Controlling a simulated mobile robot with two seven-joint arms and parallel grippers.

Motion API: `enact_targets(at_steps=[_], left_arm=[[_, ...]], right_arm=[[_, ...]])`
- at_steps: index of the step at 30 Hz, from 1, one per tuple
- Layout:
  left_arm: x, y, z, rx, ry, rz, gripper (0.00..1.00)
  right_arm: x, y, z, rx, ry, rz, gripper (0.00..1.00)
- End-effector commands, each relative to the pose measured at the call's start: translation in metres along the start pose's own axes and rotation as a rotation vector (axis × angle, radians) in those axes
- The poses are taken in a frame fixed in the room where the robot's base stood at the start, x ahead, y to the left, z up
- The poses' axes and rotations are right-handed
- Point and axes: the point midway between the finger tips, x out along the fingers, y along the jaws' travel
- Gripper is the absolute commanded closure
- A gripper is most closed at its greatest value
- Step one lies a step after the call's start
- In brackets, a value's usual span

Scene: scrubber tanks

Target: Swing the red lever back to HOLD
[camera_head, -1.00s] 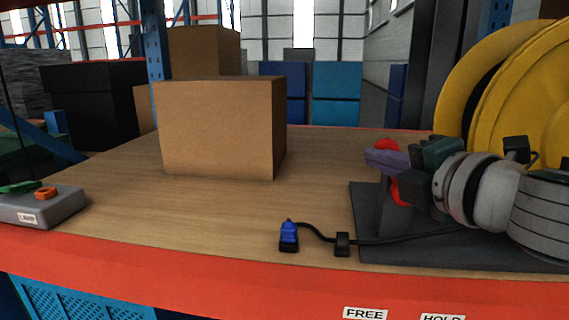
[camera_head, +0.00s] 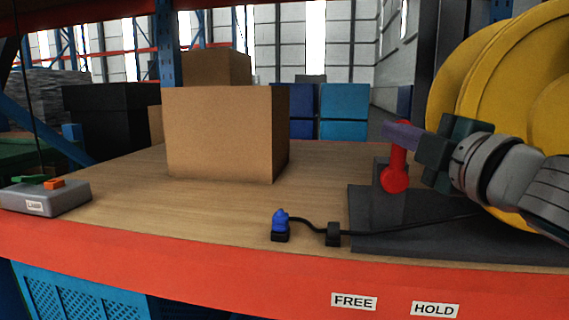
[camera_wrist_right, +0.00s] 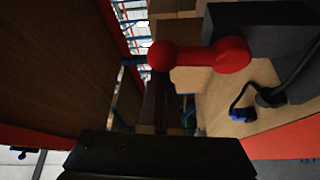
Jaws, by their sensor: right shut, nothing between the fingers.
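The red lever (camera_head: 396,168) stands about upright on a grey post on the dark base plate in the head view, its round hub low. In the right wrist view the red lever (camera_wrist_right: 200,55) lies across the picture, with a ball at each end. The FREE label (camera_head: 354,301) and the HOLD label (camera_head: 435,309) are on the orange shelf edge, HOLD to the right. My left gripper is out of view.
A large yellow reel (camera_head: 500,80) stands behind my right arm. A blue connector (camera_head: 280,222) on a black cable lies left of the dark base plate (camera_head: 450,245). A cardboard box (camera_head: 225,135) stands further back. A grey control box (camera_head: 45,197) sits far left.

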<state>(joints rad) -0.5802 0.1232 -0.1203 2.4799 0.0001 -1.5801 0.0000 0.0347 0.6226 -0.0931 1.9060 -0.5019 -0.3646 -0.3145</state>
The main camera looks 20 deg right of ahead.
Motion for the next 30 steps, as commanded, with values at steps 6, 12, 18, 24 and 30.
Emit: enact_targets(at_steps=[6, 12, 18, 24, 30], left_arm=[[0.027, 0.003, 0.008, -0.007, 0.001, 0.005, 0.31], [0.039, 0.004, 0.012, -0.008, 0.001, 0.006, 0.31], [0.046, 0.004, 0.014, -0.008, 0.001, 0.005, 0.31], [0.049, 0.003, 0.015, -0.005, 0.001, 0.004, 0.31], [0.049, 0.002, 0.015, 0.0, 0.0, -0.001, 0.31]], right_arm=[[-0.008, -0.003, 0.014, 0.169, -0.004, 0.09, 1.0], [-0.013, 0.0, 0.023, 0.285, -0.002, 0.154, 1.0], [-0.015, 0.002, 0.028, 0.357, -0.001, 0.194, 1.0], [-0.017, 0.003, 0.03, 0.392, 0.001, 0.213, 1.0], [-0.017, 0.003, 0.03, 0.399, 0.001, 0.217, 1.0]])
